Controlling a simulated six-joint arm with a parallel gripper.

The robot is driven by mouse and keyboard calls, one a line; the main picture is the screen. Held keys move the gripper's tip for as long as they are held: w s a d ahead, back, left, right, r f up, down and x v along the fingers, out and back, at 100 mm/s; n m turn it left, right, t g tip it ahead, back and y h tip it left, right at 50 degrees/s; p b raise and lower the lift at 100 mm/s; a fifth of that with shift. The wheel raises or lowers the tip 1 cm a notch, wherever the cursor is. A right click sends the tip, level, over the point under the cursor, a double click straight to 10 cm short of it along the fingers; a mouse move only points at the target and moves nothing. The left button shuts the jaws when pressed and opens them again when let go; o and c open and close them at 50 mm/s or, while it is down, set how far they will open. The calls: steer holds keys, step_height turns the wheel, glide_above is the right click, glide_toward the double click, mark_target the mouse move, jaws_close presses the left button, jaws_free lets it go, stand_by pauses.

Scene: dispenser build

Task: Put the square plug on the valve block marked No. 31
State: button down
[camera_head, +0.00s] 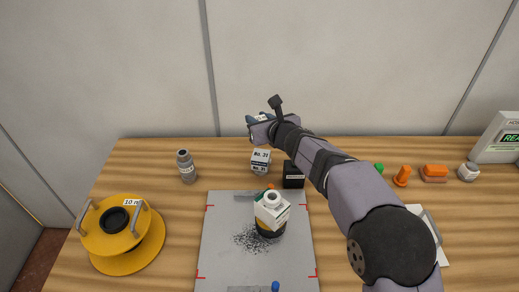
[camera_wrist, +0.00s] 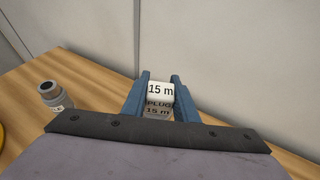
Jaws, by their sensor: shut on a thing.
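My gripper (camera_head: 258,117) is raised above the back of the table, near the wall. In the wrist view its two blue fingers (camera_wrist: 159,98) are shut on a boxy white and grey plug (camera_wrist: 160,91). The plug's faces read "15 m" and "PLUG 15 m". In the head view the plug is mostly hidden by the gripper. A white block marked "No. 31" (camera_head: 261,161) stands on the table, below the gripper in the picture and apart from it. Its lower part carries a second "No. 31" label.
A black box (camera_head: 293,176) stands close right of the No. 31 block. A white-topped container (camera_head: 272,211) stands on the grey mat (camera_head: 220,250). A grey bottle (camera_head: 187,168) and a yellow reel (camera_head: 125,237) are left. Orange parts (camera_head: 402,176) lie right, beyond my arm.

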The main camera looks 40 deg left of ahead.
mark_target(258, 150)
steer(key=shift+f+b, duration=2)
steer(key=shift+f, duration=2.35)
steer(key=shift+f, duration=0.15)
steer(key=c, duration=1.4)
jaws_free()
steer(key=shift+r, duration=0.2)
steer(key=shift+s+d+r+b, duration=0.1)
steer(key=shift+s+d+b, duration=0.05)
steer(key=shift+d+b, duration=0.3)
steer(key=b+v, duration=0.2)
steer(key=v, duration=0.9)
steer(key=shift+b, duration=0.4)
steer(key=shift+r, duration=0.1)
